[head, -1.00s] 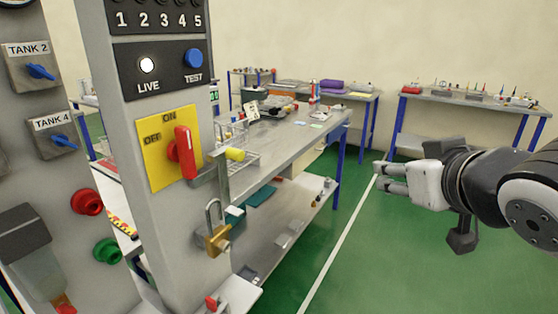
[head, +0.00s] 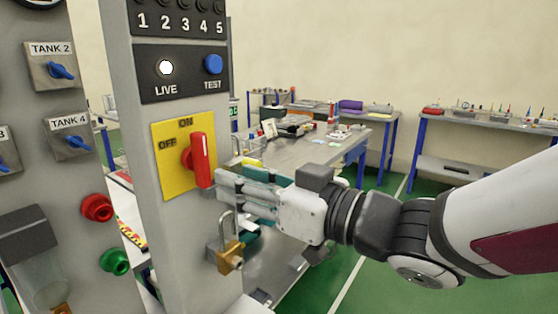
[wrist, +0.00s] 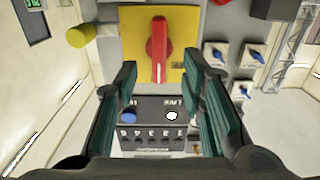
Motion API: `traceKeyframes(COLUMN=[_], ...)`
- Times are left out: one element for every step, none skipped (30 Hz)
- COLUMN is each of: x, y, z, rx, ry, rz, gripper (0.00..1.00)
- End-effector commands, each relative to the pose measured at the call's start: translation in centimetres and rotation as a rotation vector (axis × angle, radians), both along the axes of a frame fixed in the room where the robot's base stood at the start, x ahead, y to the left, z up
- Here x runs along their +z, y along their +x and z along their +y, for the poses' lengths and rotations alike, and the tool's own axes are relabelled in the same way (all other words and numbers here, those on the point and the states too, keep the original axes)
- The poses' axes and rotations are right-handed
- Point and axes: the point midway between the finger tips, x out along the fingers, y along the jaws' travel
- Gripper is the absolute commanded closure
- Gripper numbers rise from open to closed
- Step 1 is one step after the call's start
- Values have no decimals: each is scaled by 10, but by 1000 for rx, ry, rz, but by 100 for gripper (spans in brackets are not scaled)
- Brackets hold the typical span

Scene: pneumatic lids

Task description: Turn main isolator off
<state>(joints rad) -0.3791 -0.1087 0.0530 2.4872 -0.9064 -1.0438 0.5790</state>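The main isolator is a red rotary handle (head: 201,158) on a yellow plate (head: 172,178) on the grey post. The handle stands upright, in line with ON; OFF is marked to its left. In the wrist view the red handle (wrist: 158,48) appears ahead, between my finger lines. My gripper (head: 219,186) is just right of the handle's lower end in the head view. I cannot tell whether a fingertip touches the handle. The LIVE lamp (head: 166,67) is lit white.
A brass padlock (head: 230,257) hangs on the post below my gripper. A yellow knob (wrist: 80,36) sticks out beside the plate. A blue TEST button (head: 213,64) is above. Tank valves (head: 62,71) and red and green knobs (head: 97,207) are left. Benches stand behind.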

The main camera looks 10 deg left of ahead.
Motion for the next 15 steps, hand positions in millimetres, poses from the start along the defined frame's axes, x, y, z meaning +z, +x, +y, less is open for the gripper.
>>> traceKeyframes(x=[-2,-2,-2,-2,-2,-2,-2,-2,-2,-2,-2,-2,-1,-1,-1], y=[4,6,10,12,14,17,19,21,24,25,27,29,31,32,33], z=[11,17,24,29,35,42,47,52,58,62,66,71,74,77,80], rx=[4,4,3,4,3,3,2,2,2,2,2,1,0,0,0], ry=[0,-1,-1,-1,0,-1,0,-1,-1,0,0,-1,-1,-1,-1], rz=[3,4,1,3,2,4,2,1,3,3,2,1,1,1,1], gripper=[63,63,63,63,63,63,63,63,63,63,63,63,63,63,63])
